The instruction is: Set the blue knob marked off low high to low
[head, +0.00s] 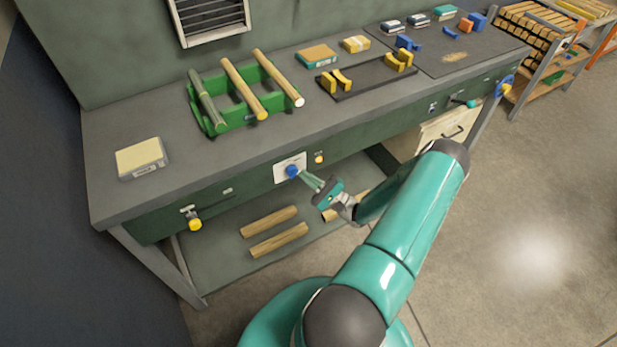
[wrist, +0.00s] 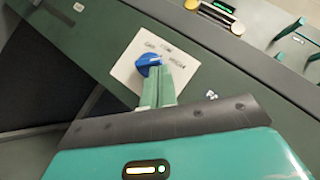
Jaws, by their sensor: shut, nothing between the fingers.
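The blue knob (head: 292,171) sits on a white plate (head: 283,163) on the green front of the bench. In the wrist view the knob (wrist: 147,62) shows at the left of the fingertips, with small printed words around it on the plate (wrist: 126,66). The fingers partly cover the knob, and I cannot tell which word it points to. My gripper (head: 303,177) is shut and empty, its green fingertips at the knob. In the wrist view the fingertips (wrist: 163,70) overlap the knob's right side; whether they touch it is unclear.
A yellow knob (head: 319,158) is just right of the plate; another yellow knob (head: 195,224) is on the front further left. A green rack (head: 222,123) with wooden rods stands on the bench top. Wooden bars (head: 278,240) lie on the lower shelf.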

